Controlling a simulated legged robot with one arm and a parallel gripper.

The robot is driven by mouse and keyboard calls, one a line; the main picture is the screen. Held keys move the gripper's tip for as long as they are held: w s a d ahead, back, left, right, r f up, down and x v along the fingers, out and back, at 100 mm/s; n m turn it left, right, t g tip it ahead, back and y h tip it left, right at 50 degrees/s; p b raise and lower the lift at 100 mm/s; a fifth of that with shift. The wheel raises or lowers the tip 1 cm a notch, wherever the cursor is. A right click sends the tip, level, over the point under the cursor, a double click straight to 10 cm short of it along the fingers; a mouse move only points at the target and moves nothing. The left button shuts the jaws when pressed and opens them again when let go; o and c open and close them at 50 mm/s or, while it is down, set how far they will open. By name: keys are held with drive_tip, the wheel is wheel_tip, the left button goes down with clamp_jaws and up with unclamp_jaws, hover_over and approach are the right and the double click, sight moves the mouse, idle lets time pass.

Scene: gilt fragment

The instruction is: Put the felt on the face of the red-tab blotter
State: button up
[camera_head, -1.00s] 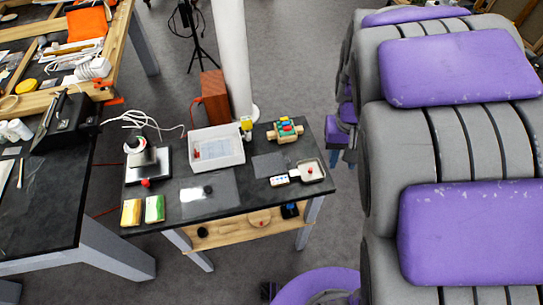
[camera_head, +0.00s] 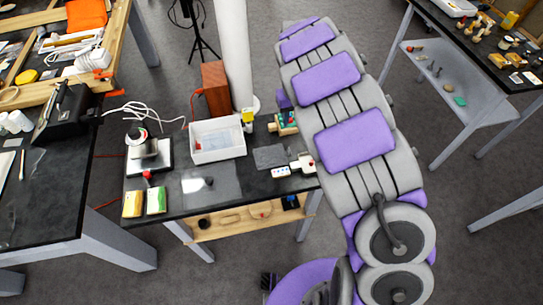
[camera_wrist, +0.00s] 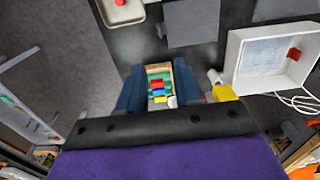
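My gripper (camera_wrist: 158,77) is open in the wrist view, its two blue fingers apart. Between them, farther off, shows a small wooden holder (camera_wrist: 158,68) with red, blue, green and yellow pieces. I cannot tell which piece, if any, is the felt. In the head view my arm partly hides this holder (camera_head: 283,128). No blotter is clearly recognisable. Red parts show in the white tray (camera_wrist: 268,82), on a small pale dish (camera_wrist: 124,16) and on the holder's pieces. A yellow-topped block (camera_head: 132,204) and a green-and-white block (camera_head: 156,201) stand at the table's front left.
The black table (camera_head: 232,207) also bears a dark grey flat sheet (camera_head: 270,157), a clear plate (camera_head: 211,184) and a metal device (camera_head: 148,150) with white cables. A reddish-brown box (camera_head: 216,88) and white column (camera_head: 235,50) stand behind. Another table (camera_head: 513,75) stands right.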

drive_tip(key=b, duration=0.3)
approach(273, 155)
drive_tip(key=d+f, duration=0.3)
drive_tip(key=w+d+f, duration=0.1)
drive_tip(key=d+f, duration=0.1)
drive_tip(key=f, duration=0.1)
drive_tip(key=shift+w+d+f, duration=0.15)
drive_tip(key=shift+d+f, duration=0.1)
drive_tip(key=shift+d, duration=0.15)
drive_tip(key=shift+r, duration=0.1)
drive_tip(key=shift+c, duration=0.3)
clamp_jaws()
